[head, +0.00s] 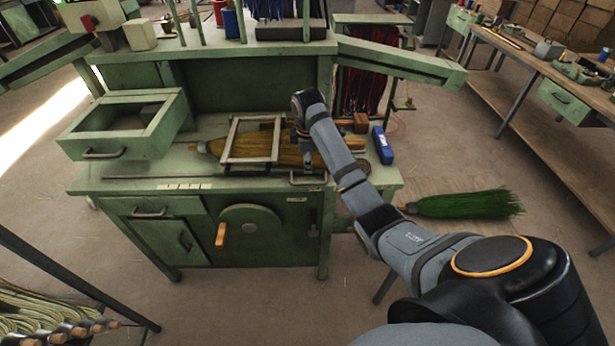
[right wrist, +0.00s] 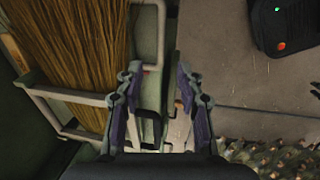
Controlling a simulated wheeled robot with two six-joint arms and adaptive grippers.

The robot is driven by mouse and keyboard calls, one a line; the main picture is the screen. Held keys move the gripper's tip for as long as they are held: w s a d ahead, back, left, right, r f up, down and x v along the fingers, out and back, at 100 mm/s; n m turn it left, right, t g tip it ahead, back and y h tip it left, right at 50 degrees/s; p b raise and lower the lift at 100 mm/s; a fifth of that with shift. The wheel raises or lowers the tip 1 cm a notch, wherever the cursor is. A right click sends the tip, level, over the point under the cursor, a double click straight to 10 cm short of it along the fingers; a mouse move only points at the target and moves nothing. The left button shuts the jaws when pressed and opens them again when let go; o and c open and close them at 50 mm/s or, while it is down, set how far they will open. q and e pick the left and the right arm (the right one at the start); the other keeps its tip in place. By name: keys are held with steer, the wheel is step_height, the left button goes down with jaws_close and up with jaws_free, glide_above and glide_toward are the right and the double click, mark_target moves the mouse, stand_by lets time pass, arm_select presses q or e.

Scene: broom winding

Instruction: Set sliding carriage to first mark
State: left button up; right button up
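The sliding carriage is the pale rectangular frame (head: 226,143) lying across a straw broom (head: 296,154) on top of the green winding bench. A light handle (head: 309,179) sits at the bench's front edge, to the right of the frame. My right gripper (head: 309,166) is just above that handle, partly hidden by my arm. In the right wrist view, the gripper (right wrist: 157,92) is open, with green edging and a dark bar between or below its fingers. I cannot tell whether it touches them. Small white marks (head: 183,186) lie on the bench's front edge. My left gripper is not in view.
An open drawer (head: 120,128) juts out at the bench's left. A blue box (head: 382,145) stands right of the broom. A crank wheel (head: 249,228) is on the front. A green broom (head: 465,205) lies on the floor at right. A workbench (head: 545,75) stands far right.

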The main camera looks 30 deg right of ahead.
mark_target(307, 183)
steer(key=f, duration=0.3)
steer(key=w+f+p, duration=0.1)
steer(key=f, duration=0.3)
steer(key=d+f, duration=0.1)
steer(key=f, duration=0.2)
steer(key=shift+w+f+p, duration=0.3)
steer(key=shift+p, duration=0.05)
jaws_close()
